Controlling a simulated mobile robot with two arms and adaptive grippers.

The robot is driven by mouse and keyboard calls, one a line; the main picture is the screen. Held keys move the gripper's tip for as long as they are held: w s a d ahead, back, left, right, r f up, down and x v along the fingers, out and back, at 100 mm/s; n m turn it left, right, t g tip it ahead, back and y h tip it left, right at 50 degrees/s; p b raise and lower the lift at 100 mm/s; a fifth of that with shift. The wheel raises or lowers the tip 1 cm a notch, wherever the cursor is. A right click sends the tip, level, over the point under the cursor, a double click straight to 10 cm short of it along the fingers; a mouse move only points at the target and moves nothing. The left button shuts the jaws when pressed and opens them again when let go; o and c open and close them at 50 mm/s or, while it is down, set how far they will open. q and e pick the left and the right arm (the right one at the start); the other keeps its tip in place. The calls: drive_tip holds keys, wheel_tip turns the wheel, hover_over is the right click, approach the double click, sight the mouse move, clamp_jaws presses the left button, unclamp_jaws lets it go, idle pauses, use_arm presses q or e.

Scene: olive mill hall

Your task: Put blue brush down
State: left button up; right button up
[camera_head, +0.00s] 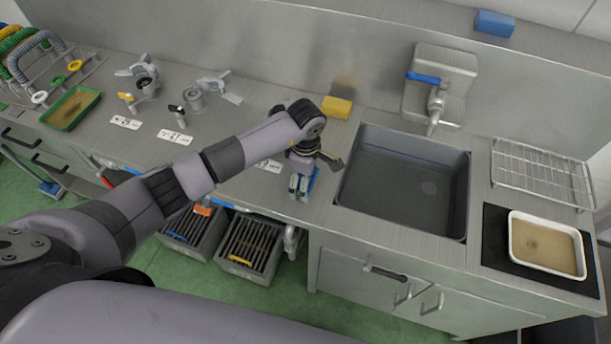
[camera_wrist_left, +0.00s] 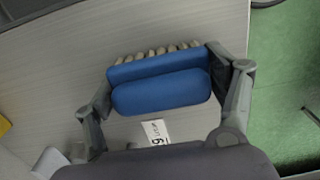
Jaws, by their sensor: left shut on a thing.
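My left gripper (camera_head: 300,188) points down over the steel counter (camera_head: 245,100), near its front edge and just left of the sink. It is shut on the blue brush, which shows only as a small blue strip (camera_head: 313,180) in the head view. In the left wrist view the blue brush (camera_wrist_left: 160,92) sits between both fingers of the left gripper (camera_wrist_left: 160,66), with pale bristles along its upper side. I cannot tell whether the brush touches the counter. My right gripper is not in view.
The dark sink (camera_head: 405,185) is right of the gripper, with a yellow sponge (camera_head: 336,107) behind. A numbered card (camera_wrist_left: 155,131) lies by the brush. A wire rack (camera_head: 540,172) and white tray (camera_head: 545,245) are at the right. Metal fittings (camera_head: 195,97) stand at the left.

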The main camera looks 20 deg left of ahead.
use_arm(q)
drive_tip(key=shift+f, duration=0.2)
drive_tip(key=o, duration=1)
drive_tip(key=shift+o, duration=1)
drive_tip(key=shift+r, duration=0.1)
